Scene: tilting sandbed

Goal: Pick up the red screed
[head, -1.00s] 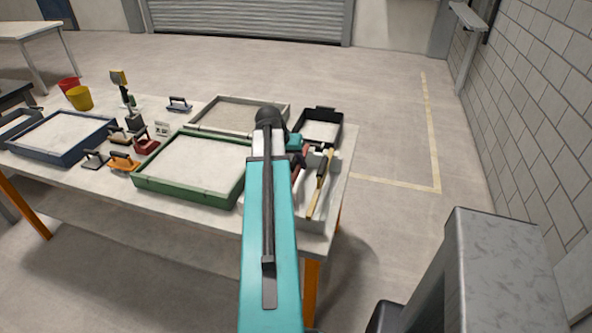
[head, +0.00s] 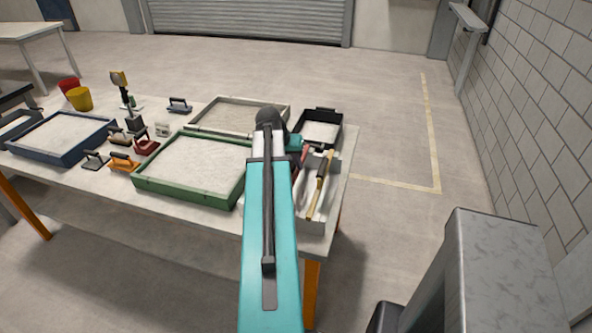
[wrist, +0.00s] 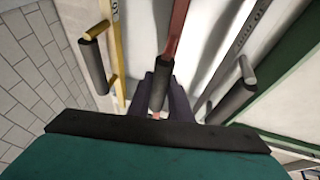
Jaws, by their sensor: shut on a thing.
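The red screed (wrist: 177,28) is a long red bar with a dark cylindrical grip (wrist: 160,88), in the middle of the wrist view. My gripper (wrist: 161,82) is shut on this dark grip, one finger on each side. In the head view a small part of the red screed (head: 304,156) shows beside my arm, over the white rack (head: 316,226) at the table's right end. My arm hides most of my gripper there. I cannot tell whether the screed touches the rack.
A yellow screed (wrist: 118,45) lies to the left of the red one and a grey screed (wrist: 248,28) to the right. The green-framed sandbed (head: 187,193) is left of my arm. A black tray (head: 340,131) stands behind the rack. Floor is clear right of the table.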

